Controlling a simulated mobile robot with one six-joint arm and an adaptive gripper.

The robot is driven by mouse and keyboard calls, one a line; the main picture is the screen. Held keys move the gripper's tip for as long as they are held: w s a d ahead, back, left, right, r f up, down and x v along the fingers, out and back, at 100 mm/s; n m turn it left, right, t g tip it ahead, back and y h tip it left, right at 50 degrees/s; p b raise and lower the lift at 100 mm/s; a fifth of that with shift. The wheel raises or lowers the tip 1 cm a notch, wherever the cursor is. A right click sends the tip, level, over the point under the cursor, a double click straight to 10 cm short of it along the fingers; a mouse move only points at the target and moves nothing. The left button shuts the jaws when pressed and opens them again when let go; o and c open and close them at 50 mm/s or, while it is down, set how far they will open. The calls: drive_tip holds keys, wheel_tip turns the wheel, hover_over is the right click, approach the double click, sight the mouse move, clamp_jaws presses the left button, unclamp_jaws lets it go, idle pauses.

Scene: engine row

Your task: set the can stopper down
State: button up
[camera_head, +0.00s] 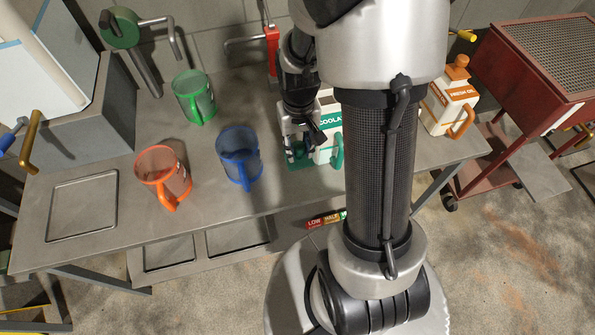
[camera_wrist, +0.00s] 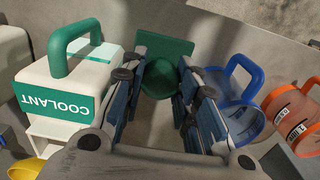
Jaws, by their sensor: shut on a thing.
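My gripper (camera_head: 301,142) is low over the bench, just left of the white coolant can (camera_head: 327,120) with its green handle. In the wrist view my gripper (camera_wrist: 160,85) has its blue-padded fingers on either side of a round green can stopper (camera_wrist: 157,82). A flat green square piece (camera_wrist: 172,48) shows behind the stopper; I cannot tell whether they are touching. The coolant can (camera_wrist: 62,92) stands left of the fingers in the wrist view. In the head view the fingers largely hide the stopper.
A blue jug (camera_head: 238,158) stands close left of my gripper, with an orange jug (camera_head: 163,172) and a green jug (camera_head: 194,97) farther left. A white can with an orange stopper (camera_head: 449,106) stands right. The front-left bench (camera_head: 150,235) has free room.

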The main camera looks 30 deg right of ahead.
wheel_tip(320, 180, down, 10)
drive_tip(key=shift+f+b, duration=0.2)
drive_tip(key=shift+b, duration=0.95)
drive_tip(key=shift+f, duration=0.2)
drive_tip(key=o, duration=1.1)
drive_tip(key=shift+r, duration=0.15)
